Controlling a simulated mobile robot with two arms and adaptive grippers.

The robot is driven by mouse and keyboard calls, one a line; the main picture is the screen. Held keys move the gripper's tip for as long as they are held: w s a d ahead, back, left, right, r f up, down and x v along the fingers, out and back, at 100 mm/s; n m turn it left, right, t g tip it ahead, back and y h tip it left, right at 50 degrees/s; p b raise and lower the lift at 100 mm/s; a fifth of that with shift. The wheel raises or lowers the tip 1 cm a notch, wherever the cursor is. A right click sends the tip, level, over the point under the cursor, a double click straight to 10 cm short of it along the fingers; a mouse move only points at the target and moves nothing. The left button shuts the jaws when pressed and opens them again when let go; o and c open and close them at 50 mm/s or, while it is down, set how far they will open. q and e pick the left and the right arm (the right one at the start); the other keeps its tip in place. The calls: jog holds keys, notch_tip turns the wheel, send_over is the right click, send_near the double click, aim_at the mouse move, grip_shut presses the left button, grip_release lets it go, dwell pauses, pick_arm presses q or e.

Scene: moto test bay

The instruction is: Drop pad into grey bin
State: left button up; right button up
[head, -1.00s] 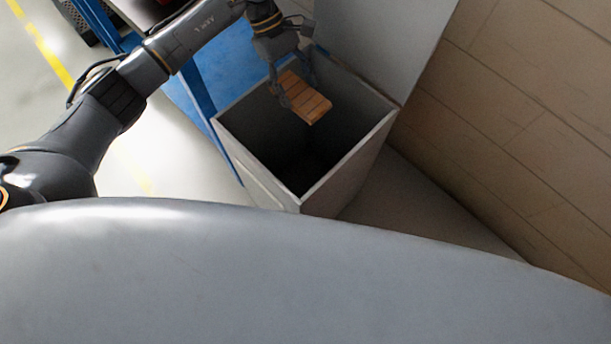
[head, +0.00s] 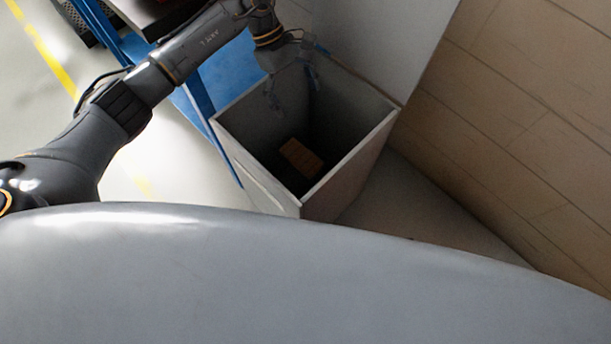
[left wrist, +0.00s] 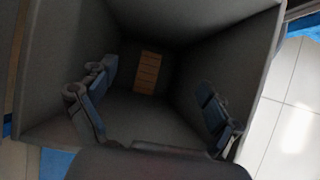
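The pad (head: 301,157), a ribbed orange-brown block, is inside the grey bin (head: 333,187), apart from my gripper. In the left wrist view the pad (left wrist: 147,73) shows deep in the bin, between and beyond my fingers. My left gripper (head: 293,98) is open and empty over the bin's far part, its fingers at the mouth. In the left wrist view the open fingers of my left gripper (left wrist: 160,112) stand wide apart with the bin walls (left wrist: 232,62) around them. My right gripper is in neither view.
A blue frame (head: 199,88) stands left of the bin. A grey panel (head: 385,40) rises behind it, and a tan panelled wall (head: 520,120) is to the right. Pale open floor (head: 165,155) lies left of the bin.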

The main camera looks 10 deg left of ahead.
pick_arm(q)
jog(key=v, duration=0.7)
jog(key=shift+r, duration=0.2)
jog(key=shift+w+a, duration=0.1)
dwell(0.3)
